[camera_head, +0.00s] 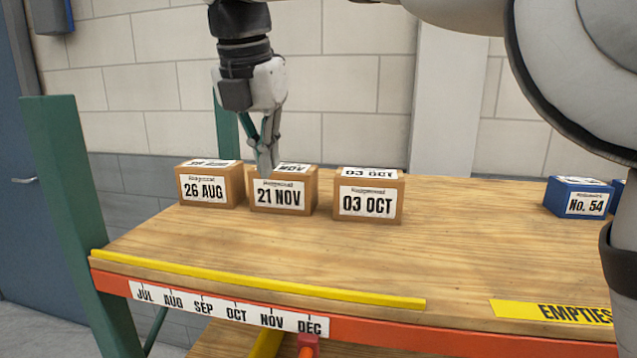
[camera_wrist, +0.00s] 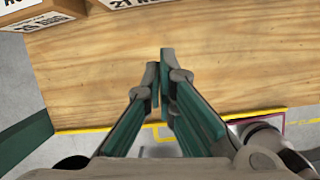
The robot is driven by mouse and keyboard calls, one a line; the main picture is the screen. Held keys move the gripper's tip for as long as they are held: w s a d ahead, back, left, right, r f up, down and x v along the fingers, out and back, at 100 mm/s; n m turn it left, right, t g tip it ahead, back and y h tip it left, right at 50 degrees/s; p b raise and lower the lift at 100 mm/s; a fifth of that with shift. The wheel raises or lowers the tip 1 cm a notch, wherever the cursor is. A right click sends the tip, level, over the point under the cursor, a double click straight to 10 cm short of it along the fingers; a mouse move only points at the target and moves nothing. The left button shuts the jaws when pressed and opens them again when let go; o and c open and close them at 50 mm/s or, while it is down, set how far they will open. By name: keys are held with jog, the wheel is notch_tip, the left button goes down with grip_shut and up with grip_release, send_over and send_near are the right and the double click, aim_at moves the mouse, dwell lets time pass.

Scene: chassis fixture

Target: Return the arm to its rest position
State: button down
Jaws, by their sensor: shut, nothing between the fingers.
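My gripper (camera_head: 265,172) hangs pointing down, with its fingertips overlapping the left top edge of the 21 NOV box (camera_head: 283,212) in the head view. In the wrist view the narrow fingers (camera_wrist: 160,72) are together with nothing held, seen against bare wood. The arm above the wrist leaves the top of the head view. The 26 AUG box (camera_head: 209,208) stands to the left of the 21 NOV box, and the 03 OCT box (camera_head: 369,222) to its right. I cannot tell exactly how far the fingertips are from the boxes.
The wooden shelf (camera_head: 300,255) has a yellow strip (camera_head: 250,280) along its front, above month labels JUL to DEC. A green post (camera_head: 65,190) rises at the left. A blue No. 54 box (camera_head: 577,204) stands at the right. The shelf's middle is clear.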

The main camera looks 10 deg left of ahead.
jog(key=s+d+f+m, duration=0.1)
jog(key=s+d+m, duration=0.2)
jog(key=d+m, duration=0.35)
jog(key=s+d+f+m+t, duration=0.1)
jog(key=s+d+m, duration=0.2)
jog(key=d+m, duration=0.35)
jog(key=s+d+f+m, duration=0.15)
jog(key=d+m, duration=0.25)
jog(key=d, duration=0.5)
jog(key=s+d+f+m, duration=0.2)
jog(key=m, duration=0.1)
jog(key=s+d+f+m, duration=0.1)
jog(key=s+d+m, duration=0.2)
jog(key=s+d+f+m, duration=0.2)
jog(key=s+d+m, duration=0.1)
jog(key=shift+f, duration=0.35)
jog(key=s+d+f+m+t, duration=0.1)
jog(key=s+d+f+m, duration=0.2)
jog(key=s+f+m, duration=0.2)
jog(key=shift+s+d+f+m, duration=0.3)
jog(key=shift+f+m, duration=0.35)
jog(key=shift+m, duration=0.55)
